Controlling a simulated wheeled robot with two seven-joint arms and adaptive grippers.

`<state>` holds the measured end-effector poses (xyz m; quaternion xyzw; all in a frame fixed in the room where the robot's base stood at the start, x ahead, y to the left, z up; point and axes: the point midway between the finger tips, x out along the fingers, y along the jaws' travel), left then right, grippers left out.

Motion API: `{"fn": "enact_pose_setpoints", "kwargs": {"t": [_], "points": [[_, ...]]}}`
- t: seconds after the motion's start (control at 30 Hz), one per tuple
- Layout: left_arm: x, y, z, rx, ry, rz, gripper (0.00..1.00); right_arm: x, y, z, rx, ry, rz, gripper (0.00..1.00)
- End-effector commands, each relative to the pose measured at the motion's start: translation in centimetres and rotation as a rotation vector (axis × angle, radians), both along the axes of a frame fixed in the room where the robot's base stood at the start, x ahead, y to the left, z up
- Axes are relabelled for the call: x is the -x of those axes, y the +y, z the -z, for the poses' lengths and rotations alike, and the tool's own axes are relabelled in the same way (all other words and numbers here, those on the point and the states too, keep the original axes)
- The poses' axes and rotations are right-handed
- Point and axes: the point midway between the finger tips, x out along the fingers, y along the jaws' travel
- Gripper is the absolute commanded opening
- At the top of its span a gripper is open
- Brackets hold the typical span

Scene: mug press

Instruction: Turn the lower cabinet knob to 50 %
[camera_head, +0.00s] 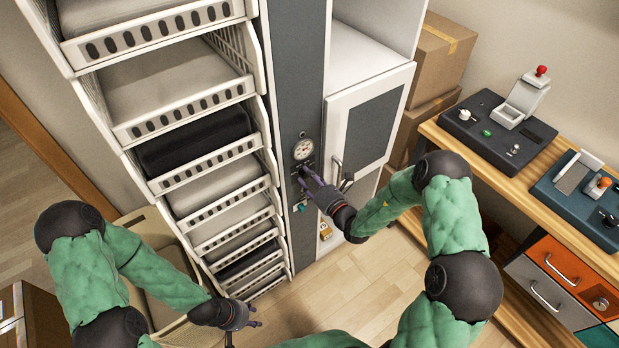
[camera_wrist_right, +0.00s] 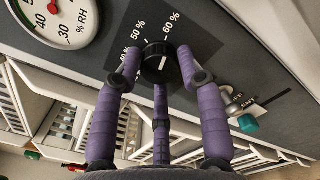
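The lower cabinet knob (camera_wrist_right: 157,60) is round and black, on a dark scale plate (camera_wrist_right: 185,35) marked 40 %, 50 % and 60 %. Its white mark lies on the lower part of the knob in the right wrist view, away from the 50 % and 60 % labels. My right gripper (camera_wrist_right: 159,68) has two purple fingers either side of the knob and a third below it. I cannot tell whether they touch it. In the head view my right gripper (camera_head: 309,178) covers the knob. My left gripper (camera_head: 256,318) is open and empty, low in front of the drawers.
A round humidity gauge (camera_wrist_right: 53,18) sits beside the scale plate; in the head view the gauge (camera_head: 303,149) is above my right gripper. A teal-tipped fitting (camera_wrist_right: 247,123) is close to the right finger. A white door (camera_head: 362,120) with a handle stands right of the panel.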

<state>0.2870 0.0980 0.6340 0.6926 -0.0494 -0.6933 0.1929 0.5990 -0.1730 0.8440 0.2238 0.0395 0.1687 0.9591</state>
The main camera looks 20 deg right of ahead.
Motion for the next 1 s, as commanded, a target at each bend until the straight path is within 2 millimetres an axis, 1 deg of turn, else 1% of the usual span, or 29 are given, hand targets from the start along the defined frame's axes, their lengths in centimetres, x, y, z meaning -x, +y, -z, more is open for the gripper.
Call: {"fn": "enact_pose_setpoints", "kwargs": {"t": [0.03,0.07,0.1,0.37,0.57,0.77,1.0], "points": [[0.0,0.0,0.0,0.000,0.000,0.000,0.40,0.0,0.0,0.0,0.000,0.000,0.000,0.16],[0.0,0.0,0.0,0.000,0.000,0.000,0.40,0.0,0.0,0.0,0.000,0.000,0.000,0.07],[0.0,0.0,0.0,0.000,0.000,0.000,0.40,0.0,0.0,0.0,0.000,0.001,0.000,0.02],[0.0,0.0,-0.1,0.000,0.000,0.000,0.40,0.1,0.0,0.1,0.012,-0.002,0.000,0.02],[0.0,0.0,-0.5,0.000,0.000,0.000,0.40,0.1,0.0,0.1,0.079,-0.025,-0.001,0.02],[0.0,0.0,-1.2,0.000,0.000,0.000,0.40,0.1,0.0,0.1,0.214,-0.072,0.000,0.02],[0.0,0.0,-2.0,0.000,0.000,0.000,0.40,0.1,0.0,0.2,0.418,-0.145,-0.001,0.02]]}}
